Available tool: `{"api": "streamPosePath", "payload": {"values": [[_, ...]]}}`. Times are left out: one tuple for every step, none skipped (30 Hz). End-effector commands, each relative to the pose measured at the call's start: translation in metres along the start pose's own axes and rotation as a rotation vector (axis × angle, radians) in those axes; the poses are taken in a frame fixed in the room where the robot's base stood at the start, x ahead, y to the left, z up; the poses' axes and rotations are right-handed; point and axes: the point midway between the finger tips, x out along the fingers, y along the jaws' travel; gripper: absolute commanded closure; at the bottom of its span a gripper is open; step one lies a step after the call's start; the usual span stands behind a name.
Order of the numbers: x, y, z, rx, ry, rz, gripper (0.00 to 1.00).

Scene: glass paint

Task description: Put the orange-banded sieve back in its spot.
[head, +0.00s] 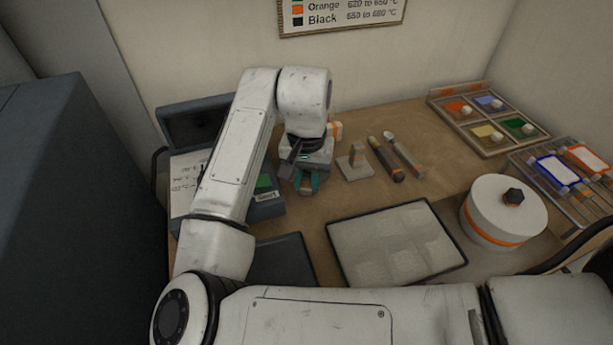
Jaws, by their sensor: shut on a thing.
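My gripper (308,182) is low over the left middle of the bench, its teal fingertips pointing down. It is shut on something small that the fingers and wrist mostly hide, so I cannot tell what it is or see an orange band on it. Just behind the wrist, a white and orange thing (335,131) is partly hidden. I cannot make out a sieve for certain, nor its spot.
A grey block on a base (354,163) and two slim tools (386,160) lie right of my gripper. A pale sectioned tray (395,245), an orange-banded lidded pot (490,225), a wire rack (560,205) and a colour tray (455,118) are further right. A dark box (265,206) is left.

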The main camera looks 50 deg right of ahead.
Motion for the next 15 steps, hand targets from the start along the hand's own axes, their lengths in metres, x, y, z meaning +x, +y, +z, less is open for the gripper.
{"api": "streamPosePath", "payload": {"values": [[-0.0007,0.0000,0.0000,-0.001,0.000,0.001,1.00],[-0.0004,-0.0001,0.0001,-0.001,0.000,0.000,1.00],[-0.0002,-0.0002,0.0001,-0.001,0.000,0.000,1.00],[-0.0001,-0.0003,0.0001,-0.001,0.000,0.000,1.00],[-0.0001,-0.0003,0.0001,-0.001,0.000,0.000,1.00],[-0.0001,-0.0003,0.0000,0.000,0.000,0.000,1.00],[-0.0001,-0.0003,0.0000,0.000,0.000,-0.001,1.00],[0.0000,-0.0003,0.0000,0.000,0.000,0.000,1.00],[0.0001,-0.0003,0.0001,0.000,0.000,0.000,1.00],[0.0004,-0.0003,0.0001,-0.001,0.000,0.000,1.00],[0.0007,-0.0003,0.0001,-0.001,0.000,0.000,1.00],[0.0013,-0.0003,0.0002,-0.001,0.000,0.000,1.00],[0.0019,-0.0004,0.0003,-0.001,0.000,0.000,1.00],[0.0024,-0.0005,0.0004,-0.001,0.000,-0.001,1.00],[0.0033,-0.0006,0.0006,-0.001,0.000,-0.001,1.00]]}}
